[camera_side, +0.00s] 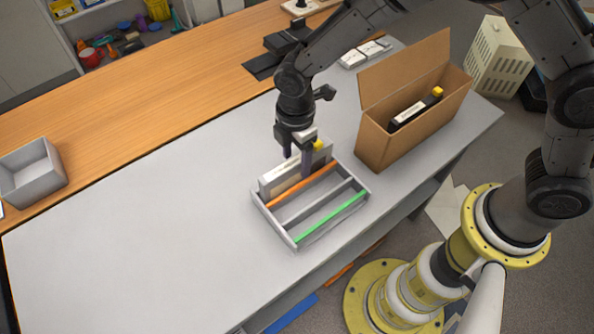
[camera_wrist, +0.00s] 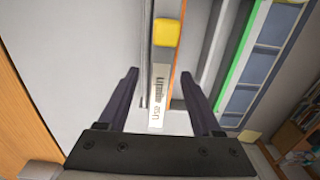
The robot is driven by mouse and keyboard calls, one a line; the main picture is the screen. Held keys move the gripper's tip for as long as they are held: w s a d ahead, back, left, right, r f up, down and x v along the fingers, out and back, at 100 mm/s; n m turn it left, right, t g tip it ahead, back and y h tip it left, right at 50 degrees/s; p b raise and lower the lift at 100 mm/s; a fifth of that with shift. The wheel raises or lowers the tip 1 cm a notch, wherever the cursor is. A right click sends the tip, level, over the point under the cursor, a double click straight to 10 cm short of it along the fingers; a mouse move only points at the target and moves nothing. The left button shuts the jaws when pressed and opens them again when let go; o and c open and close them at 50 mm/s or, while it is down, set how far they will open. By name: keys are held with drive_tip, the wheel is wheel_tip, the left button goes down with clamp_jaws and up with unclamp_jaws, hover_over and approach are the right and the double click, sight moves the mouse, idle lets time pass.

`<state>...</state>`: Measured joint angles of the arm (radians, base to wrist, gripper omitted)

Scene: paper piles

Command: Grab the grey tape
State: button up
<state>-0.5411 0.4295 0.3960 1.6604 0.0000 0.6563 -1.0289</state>
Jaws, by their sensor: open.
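My gripper (camera_side: 297,158) is open and points down over the left compartment of a grey tray (camera_side: 290,238). In this compartment stands a slim pale grey piece (camera_side: 270,184) with a yellow block (camera_side: 318,145) at its far end. In the wrist view its label (camera_wrist: 158,95) reads "Use again" and shows between my two spread fingers (camera_wrist: 160,80). I cannot tell if they touch it. The tray carries an orange strip (camera_side: 285,194), a grey strip (camera_side: 318,203) and a green strip (camera_side: 330,218). I cannot tell which grey thing is the tape.
An open cardboard box (camera_side: 412,135) to the right holds a dark piece (camera_side: 415,109) with a yellow end. A small grey bin (camera_side: 32,178) stands far left. White items (camera_side: 364,53) lie at the back. The table (camera_side: 130,235) left of the tray is clear.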

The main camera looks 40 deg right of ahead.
drive_tip(key=shift+f, duration=0.75)
clamp_jaws()
